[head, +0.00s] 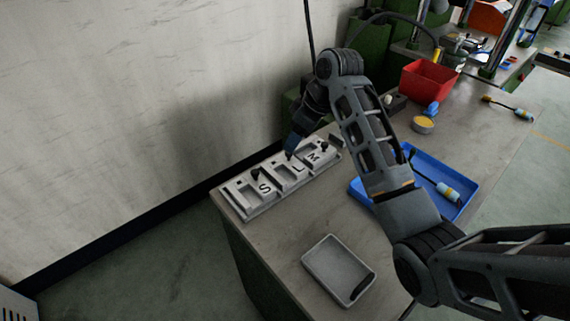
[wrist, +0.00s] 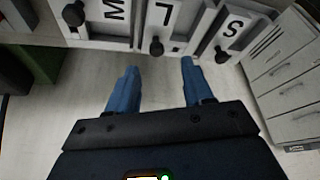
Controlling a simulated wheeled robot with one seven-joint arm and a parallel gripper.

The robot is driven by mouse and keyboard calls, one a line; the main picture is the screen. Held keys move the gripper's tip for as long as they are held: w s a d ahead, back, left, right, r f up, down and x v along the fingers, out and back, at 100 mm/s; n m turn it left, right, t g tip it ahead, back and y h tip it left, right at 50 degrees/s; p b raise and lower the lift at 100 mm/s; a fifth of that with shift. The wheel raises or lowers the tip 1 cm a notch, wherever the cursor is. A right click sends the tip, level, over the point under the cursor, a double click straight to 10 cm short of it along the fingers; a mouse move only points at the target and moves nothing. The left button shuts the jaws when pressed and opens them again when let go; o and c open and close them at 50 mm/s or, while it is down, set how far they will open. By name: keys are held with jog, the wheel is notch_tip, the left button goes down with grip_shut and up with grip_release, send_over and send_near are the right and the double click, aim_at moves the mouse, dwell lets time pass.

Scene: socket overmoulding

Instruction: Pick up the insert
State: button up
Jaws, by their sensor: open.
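A pale rack (head: 243,207) with sections lettered S, L and M stands on the bench by the wall. Small black knob-headed pieces, which may be the inserts, sit at its sections. In the wrist view one is by the M (wrist: 73,14), one by the L (wrist: 156,46) and one by the S (wrist: 222,56). My gripper (head: 290,146) is over the rack near the L section. In the wrist view its blue fingers (wrist: 159,67) are apart with nothing between them. The L piece lies just beyond the fingertips, between them in the picture.
A blue tray (head: 466,174) holding a tool (head: 447,192) lies right of my arm. A grey tray (head: 322,267) sits near the bench's front. A red bin (head: 430,82) and a small yellow-topped cup (head: 423,125) stand farther back. The wall (head: 120,110) is close behind the rack.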

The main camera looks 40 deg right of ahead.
aim_at(284, 166)
jog(key=x, duration=0.3)
jog(key=p+x, duration=0.1)
jog(key=x, duration=0.1)
jog(key=shift+d+f, duration=0.25)
jog(key=shift+f, duration=0.15)
jog(key=shift+c, duration=0.3)
grip_shut()
jog(key=shift+r, duration=0.1)
dwell(0.6)
